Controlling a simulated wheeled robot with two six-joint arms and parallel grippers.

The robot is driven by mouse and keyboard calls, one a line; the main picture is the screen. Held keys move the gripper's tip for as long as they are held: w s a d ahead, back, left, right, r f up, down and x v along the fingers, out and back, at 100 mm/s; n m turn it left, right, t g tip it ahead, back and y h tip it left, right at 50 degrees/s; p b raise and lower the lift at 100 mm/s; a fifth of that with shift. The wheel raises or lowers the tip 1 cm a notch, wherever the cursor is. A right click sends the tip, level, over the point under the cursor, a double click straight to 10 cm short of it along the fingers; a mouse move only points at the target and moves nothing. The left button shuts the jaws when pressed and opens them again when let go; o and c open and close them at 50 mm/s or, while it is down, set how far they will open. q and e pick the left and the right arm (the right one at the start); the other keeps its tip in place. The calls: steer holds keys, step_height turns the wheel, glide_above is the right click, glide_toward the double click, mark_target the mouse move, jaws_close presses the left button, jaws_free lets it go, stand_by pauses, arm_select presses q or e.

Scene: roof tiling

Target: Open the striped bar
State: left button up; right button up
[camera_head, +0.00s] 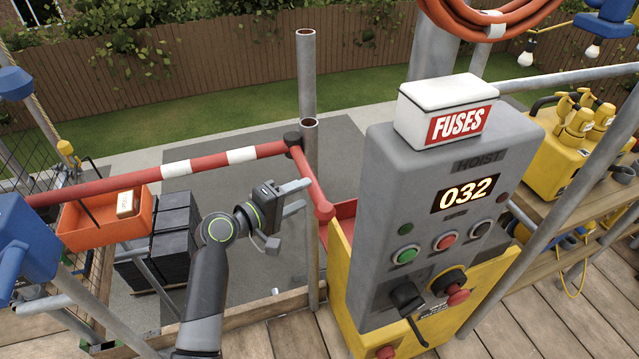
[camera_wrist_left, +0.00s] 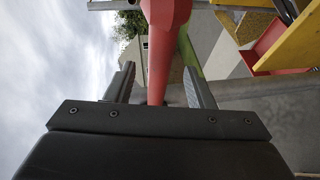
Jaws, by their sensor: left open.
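The red and white striped bar (camera_head: 180,168) is closed across the gap, running level from the left to a dark pivot (camera_head: 293,140) by a grey post. From the pivot a shorter red arm (camera_head: 312,182) runs toward me and ends in a red knob (camera_head: 325,211). My left gripper (camera_head: 300,198) is open just left of this red arm. In the left wrist view a red rod (camera_wrist_left: 158,70) shows between the open fingers (camera_wrist_left: 160,88), with gaps on both sides. I cannot tell whether it touches. My right gripper is not in view.
A grey hoist control box (camera_head: 385,190) with buttons and a FUSES box (camera_head: 445,110) stands close on the right. An orange tray (camera_head: 90,225) hangs at the left. Stacked dark tiles (camera_head: 172,225) lie below. A vertical pole (camera_head: 311,260) stands beside the gripper.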

mark_target(319, 187)
arm_select(q)
steer(key=x, duration=0.6)
steer(key=shift+w+d, duration=0.15)
steer(key=shift+d, duration=0.05)
jaws_close()
